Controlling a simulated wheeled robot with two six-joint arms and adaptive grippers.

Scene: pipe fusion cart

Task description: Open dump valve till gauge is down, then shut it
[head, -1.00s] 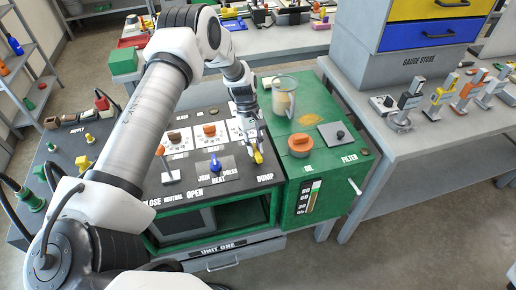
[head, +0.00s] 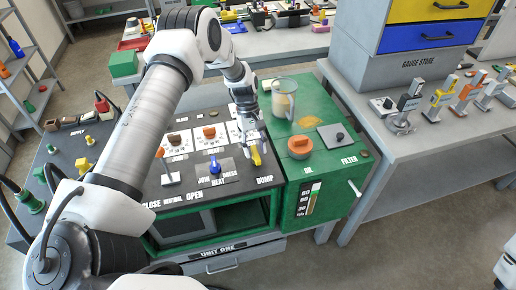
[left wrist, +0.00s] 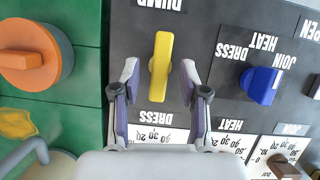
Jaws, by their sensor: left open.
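The yellow dump valve handle (head: 256,155) is on the dark cart top beside the word DUMP. In the left wrist view the handle (left wrist: 160,66) is a straight bar running up and down the picture. My left gripper (head: 250,148) is over the handle from behind. In the left wrist view its open fingers (left wrist: 159,75) stand either side of the handle, with a gap on both sides. A level-like gauge strip (head: 309,199) with numbers is on the green front. I cannot make out its reading. My right gripper is not in view.
A blue selector knob (head: 215,165) sits left of the dump handle, and a grey-shafted lever (head: 166,172) further left. An orange cap (head: 300,146) and a clear jug (head: 284,98) stand on the green section to the right.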

